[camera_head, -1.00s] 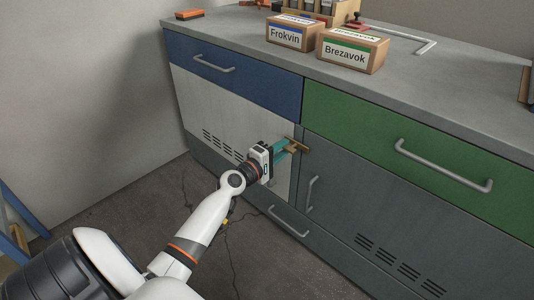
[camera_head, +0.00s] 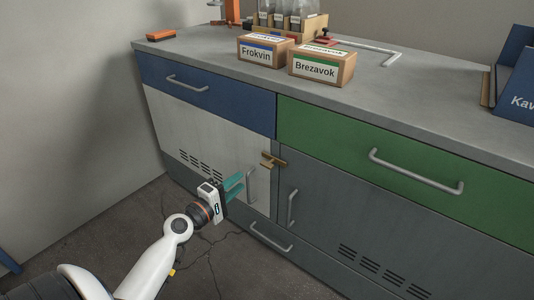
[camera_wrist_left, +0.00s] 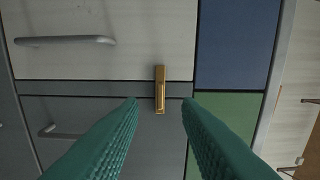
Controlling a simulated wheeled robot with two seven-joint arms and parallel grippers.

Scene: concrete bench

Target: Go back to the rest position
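My left gripper (camera_head: 231,189) is in front of the white cabinet door (camera_head: 205,135), below and left of the brass latch (camera_head: 273,160). Its two teal fingers are apart with nothing between them. In the left wrist view the fingers (camera_wrist_left: 160,104) frame the latch (camera_wrist_left: 160,90), which lies beyond their tips and apart from them. The latch sits at the seam between the white door and the dark grey door (camera_head: 325,190). Both doors look shut. My right gripper is in neither view.
The blue drawer (camera_head: 215,88) and green drawer (camera_head: 400,165) look shut. Bar handles stick out, including the white door's handle (camera_head: 251,186) close to my gripper. Labelled boxes (camera_head: 320,67) stand on the bench top (camera_head: 420,90). The floor (camera_head: 215,260) before the cabinet looks clear.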

